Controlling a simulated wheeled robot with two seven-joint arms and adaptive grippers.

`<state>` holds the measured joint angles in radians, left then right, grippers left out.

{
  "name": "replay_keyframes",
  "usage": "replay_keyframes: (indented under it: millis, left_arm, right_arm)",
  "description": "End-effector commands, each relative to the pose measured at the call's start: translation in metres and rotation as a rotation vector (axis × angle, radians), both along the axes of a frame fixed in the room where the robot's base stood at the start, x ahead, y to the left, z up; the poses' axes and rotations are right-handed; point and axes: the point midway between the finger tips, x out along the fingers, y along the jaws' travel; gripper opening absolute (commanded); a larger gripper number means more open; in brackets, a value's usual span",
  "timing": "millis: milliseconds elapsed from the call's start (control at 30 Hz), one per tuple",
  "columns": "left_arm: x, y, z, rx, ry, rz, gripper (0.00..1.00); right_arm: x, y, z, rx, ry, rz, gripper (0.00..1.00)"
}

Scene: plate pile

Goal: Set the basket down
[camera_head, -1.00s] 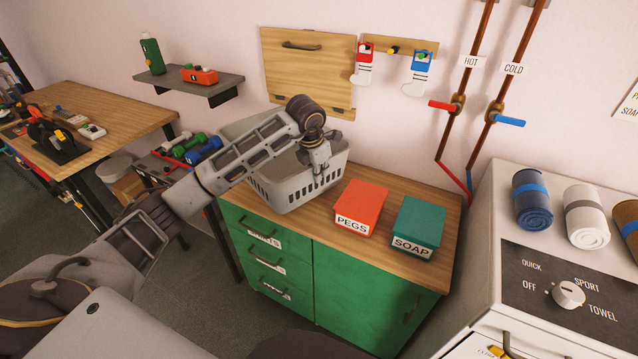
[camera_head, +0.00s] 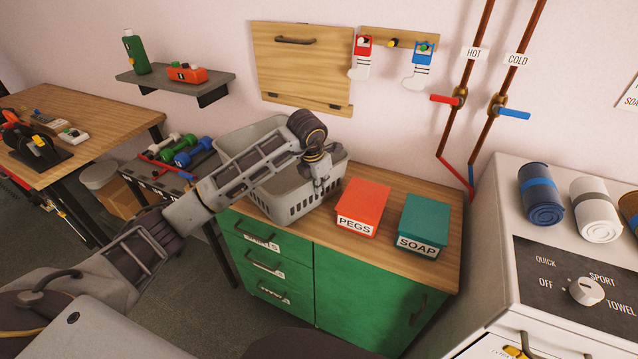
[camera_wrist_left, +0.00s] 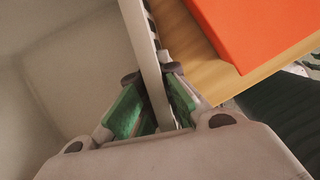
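The grey slotted basket (camera_head: 296,203) is upright over the left end of the wooden top (camera_head: 390,264) of the green cabinet. It looks to be on the top or very close above it; I cannot see a clear gap. My left gripper (camera_head: 322,186) reaches down over the basket's right part. In the left wrist view, my gripper's green-padded fingers (camera_wrist_left: 152,80) straddle the basket's thin wall (camera_wrist_left: 141,38), one on each side, and appear to pinch it. My arm hides part of the basket's rim and inside. My right gripper is not in view.
A red PEGS box (camera_head: 364,203) stands close right of the basket, with a teal SOAP box (camera_head: 424,222) beyond it. Dumbbells (camera_head: 187,152) lie on a rack to the left. A white machine (camera_head: 490,250) with rolled towels stands at the right.

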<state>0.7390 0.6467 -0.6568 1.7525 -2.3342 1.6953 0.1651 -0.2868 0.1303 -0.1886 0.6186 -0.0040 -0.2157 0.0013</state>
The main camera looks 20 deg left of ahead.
Motion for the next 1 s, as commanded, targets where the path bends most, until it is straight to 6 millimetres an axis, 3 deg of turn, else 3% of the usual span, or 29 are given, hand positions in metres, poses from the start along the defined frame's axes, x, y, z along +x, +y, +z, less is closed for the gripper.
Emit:
replay_keyframes:
  millis: [33,233,733,1000]
  left_arm:
    - [0.000,0.001,-0.001,0.001,-0.002,0.000,0.00]
    - [0.000,0.000,-0.001,0.000,0.000,0.000,0.26]
    - [0.000,0.000,0.002,0.000,0.000,0.000,0.27]
    - [-0.007,0.002,0.028,0.002,-0.003,0.000,0.27]
  right_arm:
    - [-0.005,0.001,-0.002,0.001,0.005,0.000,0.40]
    - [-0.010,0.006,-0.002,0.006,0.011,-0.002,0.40]
    - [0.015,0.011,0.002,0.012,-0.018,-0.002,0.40]
    - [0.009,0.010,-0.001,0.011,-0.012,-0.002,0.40]
